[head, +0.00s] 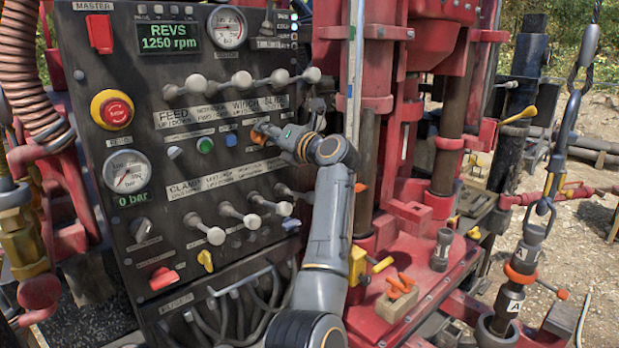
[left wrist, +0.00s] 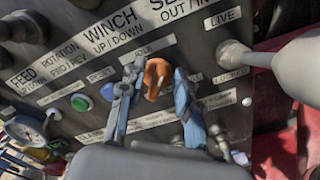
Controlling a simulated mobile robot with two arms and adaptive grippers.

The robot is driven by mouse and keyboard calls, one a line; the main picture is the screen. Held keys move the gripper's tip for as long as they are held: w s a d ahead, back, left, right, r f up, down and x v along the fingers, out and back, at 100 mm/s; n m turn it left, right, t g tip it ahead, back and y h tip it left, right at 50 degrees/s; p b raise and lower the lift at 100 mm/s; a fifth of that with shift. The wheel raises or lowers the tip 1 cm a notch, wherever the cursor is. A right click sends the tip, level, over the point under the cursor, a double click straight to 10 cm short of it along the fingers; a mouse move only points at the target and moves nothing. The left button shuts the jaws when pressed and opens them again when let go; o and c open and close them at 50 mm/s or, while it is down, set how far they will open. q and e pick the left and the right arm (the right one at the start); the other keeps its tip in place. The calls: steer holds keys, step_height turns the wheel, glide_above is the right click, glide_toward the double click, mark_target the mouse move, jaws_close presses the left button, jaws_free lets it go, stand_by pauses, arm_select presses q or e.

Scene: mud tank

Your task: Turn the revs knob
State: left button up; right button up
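The orange knob (head: 258,137), which I take as the revs knob, is on the dark control panel, below the upper row of levers. In the left wrist view the orange knob (left wrist: 156,77) lies between the two fingertips of my left gripper (left wrist: 157,88), under a label that seems to read IDLE. The fingers are apart, one on each side, with narrow gaps to the knob. In the head view my left gripper (head: 274,133) reaches the panel from the right and partly covers the labels there. My right gripper is not in view.
The REVS display (head: 168,37) reads 1250 rpm. Upper levers (head: 240,80) and lower levers (head: 232,212) stick out above and below the knob. A green button (head: 205,145) and a red emergency stop (head: 115,110) are to the left. Red rig columns stand at right.

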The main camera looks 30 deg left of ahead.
arm_select(q)
steer(key=s+d+n+b, duration=0.6)
steer(key=d+n+b, duration=0.2)
steer(key=d, duration=0.4)
steer(key=w+d+f+m+t+h, duration=0.2)
steer(key=f+m+t, duration=0.3)
steer(key=m, duration=0.5)
steer(key=w+d+f+m+t+h, duration=0.2)
steer(key=d+f+m+t+h, duration=0.2)
steer(key=f+m, duration=0.5)
steer(key=w+d+f+m+t+h+p, duration=0.1)
steer(key=w+d+f+m+t+h, duration=0.1)
steer(key=d+f+m+t+h, duration=0.2)
steer(key=shift+f+m+t+h, duration=0.6)
steer(key=shift+f+m+t, duration=1.15)
steer(key=shift+m, duration=2.05)
steer(key=shift+r, duration=0.1)
